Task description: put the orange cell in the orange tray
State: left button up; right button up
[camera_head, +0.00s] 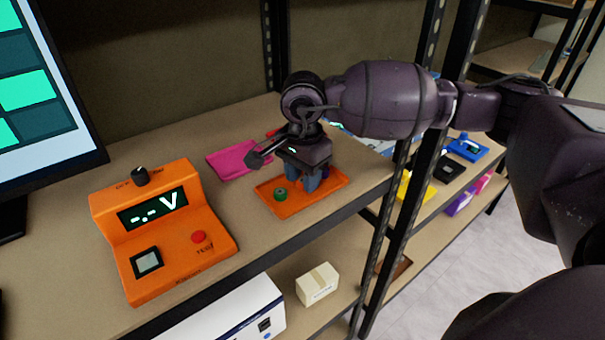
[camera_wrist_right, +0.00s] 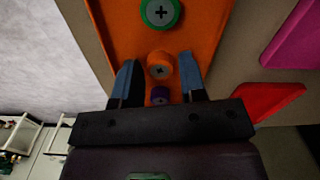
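The orange tray (camera_head: 336,183) lies on the shelf near its front edge. A green cell (camera_head: 280,194) stands in it; it also shows in the right wrist view (camera_wrist_right: 160,12). In the right wrist view the orange cell (camera_wrist_right: 161,66) stands over the orange tray (camera_wrist_right: 205,28), between my right fingertips, with a gap on each side. My right gripper (camera_head: 309,184) points down into the tray, fingers apart. The orange cell is hidden in the head view. My left gripper is out of view.
An orange voltage tester (camera_head: 165,230) stands left of the tray, beside a monitor (camera_head: 45,90). A pink tray (camera_head: 232,160) lies behind. A rack post (camera_head: 400,200) rises at the right. A small box (camera_head: 317,284) sits on the lower shelf.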

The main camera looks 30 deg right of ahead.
aim_at(302, 180)
jog(key=shift+o, duration=1)
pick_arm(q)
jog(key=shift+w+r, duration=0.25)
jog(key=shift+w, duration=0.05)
pick_arm(e)
jog(key=shift+r, duration=0.2)
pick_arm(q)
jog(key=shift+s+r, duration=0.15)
pick_arm(e)
notch_tip(302, 180, up, 12)
